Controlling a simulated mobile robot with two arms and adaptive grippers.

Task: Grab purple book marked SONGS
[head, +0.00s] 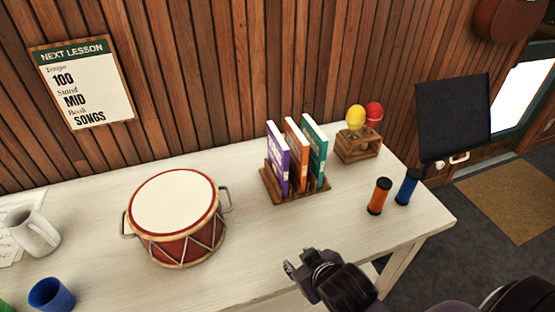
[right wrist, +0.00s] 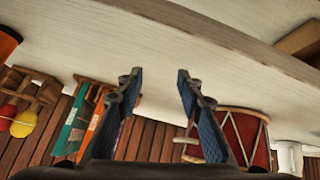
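The purple book (head: 278,160) stands upright at the left end of a wooden rack (head: 298,197) on the table, beside an orange book (head: 296,156) and a teal book (head: 315,152). Its lettering is too small to read. My right gripper (head: 302,264) is near the table's front edge, in front of the rack and apart from it. In the right wrist view, which is upside down, the right gripper (right wrist: 158,80) has its fingers spread with nothing between them. The purple book is mostly hidden behind a finger there. My left gripper is not in view.
A red drum (head: 175,220) stands left of the rack. A wooden holder (head: 358,148) with yellow and red shakers is to its right. Orange (head: 379,196) and blue (head: 407,187) cylinders stand near the right edge. The tabletop in front of the rack is clear.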

